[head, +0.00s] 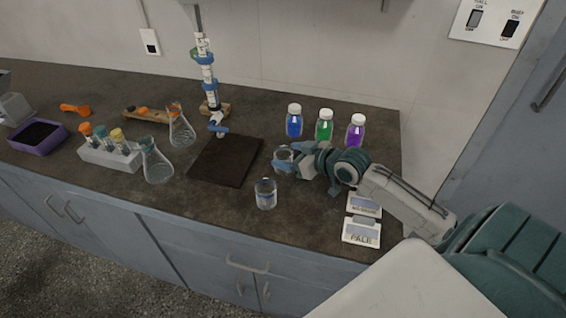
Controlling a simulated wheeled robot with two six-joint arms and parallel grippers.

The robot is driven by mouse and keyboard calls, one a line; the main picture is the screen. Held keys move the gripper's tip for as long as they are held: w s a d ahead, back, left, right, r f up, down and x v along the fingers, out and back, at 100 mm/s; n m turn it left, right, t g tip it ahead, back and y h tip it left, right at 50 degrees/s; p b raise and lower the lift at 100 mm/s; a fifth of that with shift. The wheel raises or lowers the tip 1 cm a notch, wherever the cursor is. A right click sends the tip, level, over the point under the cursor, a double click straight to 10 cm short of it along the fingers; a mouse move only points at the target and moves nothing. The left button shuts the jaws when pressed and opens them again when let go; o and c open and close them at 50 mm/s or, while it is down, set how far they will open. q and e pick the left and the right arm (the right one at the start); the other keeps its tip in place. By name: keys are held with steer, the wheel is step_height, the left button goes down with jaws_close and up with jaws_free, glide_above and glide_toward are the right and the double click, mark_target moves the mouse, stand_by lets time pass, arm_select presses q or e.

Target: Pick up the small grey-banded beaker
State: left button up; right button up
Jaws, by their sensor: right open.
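Two small clear beakers stand on the dark worktop. One beaker (283,154) is at my right gripper, right of the dark mat; the other beaker (265,194) stands nearer the front edge with a greyish-blue band showing. The band colour of the beaker at the gripper is too small to tell. My right gripper (286,160) is open, with its blue-grey fingers reaching to both sides of the farther beaker and partly hiding it. I cannot tell whether the fingers touch it. My left gripper is not in view.
Blue (294,122), green (324,126) and purple (356,132) bottles stand behind my right gripper. Label cards (361,232) lie near the right front. A dark mat (226,160), a burette stand (207,80), flasks (156,165) and a tube rack (108,155) are leftward.

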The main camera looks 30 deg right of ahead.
mark_target(277, 153)
steer(key=shift+d+f+p+x, duration=0.1)
steer(key=shift+p+x, duration=0.2)
steer(key=shift+x, duration=1)
steer(key=shift+d+f+p+x, duration=0.15)
steer(key=shift+p+x, duration=0.15)
steer(key=shift+x, duration=1)
steer(key=shift+s, duration=0.1)
steer(key=c, duration=1.1)
